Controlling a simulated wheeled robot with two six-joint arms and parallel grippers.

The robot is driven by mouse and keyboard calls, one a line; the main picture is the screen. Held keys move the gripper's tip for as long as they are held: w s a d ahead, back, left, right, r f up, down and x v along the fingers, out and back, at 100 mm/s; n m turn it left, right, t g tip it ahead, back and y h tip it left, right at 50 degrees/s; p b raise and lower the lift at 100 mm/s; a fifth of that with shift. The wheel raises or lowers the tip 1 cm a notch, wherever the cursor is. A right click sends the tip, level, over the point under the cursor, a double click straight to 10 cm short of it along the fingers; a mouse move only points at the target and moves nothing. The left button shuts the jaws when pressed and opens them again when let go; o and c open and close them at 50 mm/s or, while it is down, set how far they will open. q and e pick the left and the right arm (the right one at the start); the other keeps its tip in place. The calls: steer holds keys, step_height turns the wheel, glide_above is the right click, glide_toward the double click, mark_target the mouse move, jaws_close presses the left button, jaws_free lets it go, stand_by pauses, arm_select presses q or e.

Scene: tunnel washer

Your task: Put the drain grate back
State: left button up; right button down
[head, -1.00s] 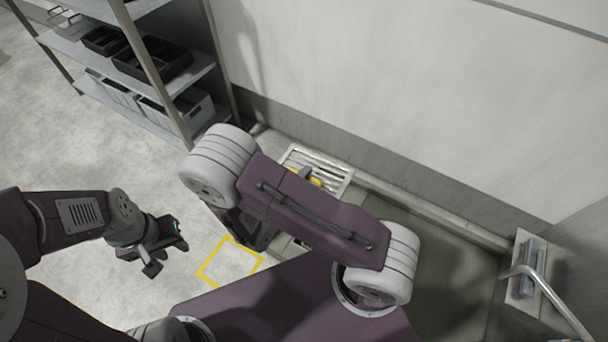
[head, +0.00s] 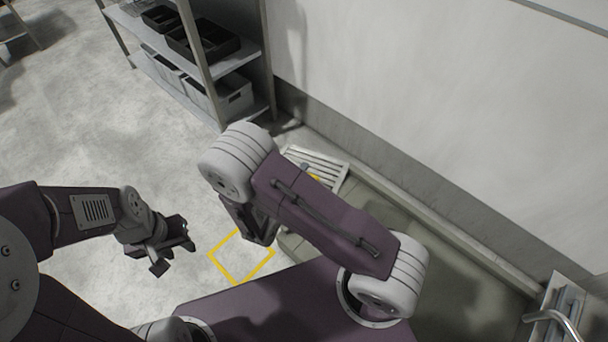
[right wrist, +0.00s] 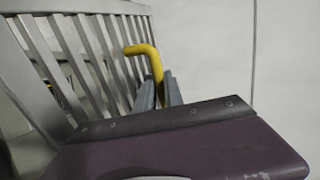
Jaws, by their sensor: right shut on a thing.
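The drain grate (head: 325,161) is a light metal frame with parallel slats. In the head view it shows behind my right arm, near the wall's foot, partly hidden. It fills the left of the right wrist view (right wrist: 98,60). A yellow bent handle (right wrist: 155,62) stands in front of its slats. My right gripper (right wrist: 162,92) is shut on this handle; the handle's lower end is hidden. I cannot tell whether the grate touches the floor. My left gripper (head: 174,250) is open and empty above the floor at the left.
A yellow outlined square (head: 241,257) is on the floor between my arms. A shelf rack (head: 215,75) with dark trays and grey bins stands at upper left. A pale wall (head: 430,90) closes the far side. A metal fixture (head: 560,300) is at lower right.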

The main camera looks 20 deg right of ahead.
steer(key=w+d+f+b, duration=0.1)
steer(key=d+f+b, duration=0.3)
steer(key=f+b, duration=0.95)
steer(key=w+d+f+b, duration=0.2)
steer(key=d+f+b, duration=0.1)
steer(key=f+b, duration=1.05)
steer(key=s+d+f+m+g+b, duration=0.1)
steer(key=d+f+b, duration=0.2)
steer(key=f+b, duration=0.3)
steer(key=s+d+f+m+g+h+b, duration=0.1)
steer(key=d+f+b, duration=0.3)
steer(key=f, duration=0.9)
steer(key=s+d+f+m+g+h+b, duration=0.1)
steer(key=d+f+b, duration=0.3)
steer(key=f+b, duration=0.5)
steer(key=shift+s+f+m+b, duration=0.15)
steer(key=shift+s+m+b, duration=0.25)
steer(key=shift+s+b, duration=0.15)
steer(key=shift+a, duration=0.1)
step_height(320, 180, down, 7)
steer(key=b, duration=0.7)
steer(key=shift+f, duration=0.4)
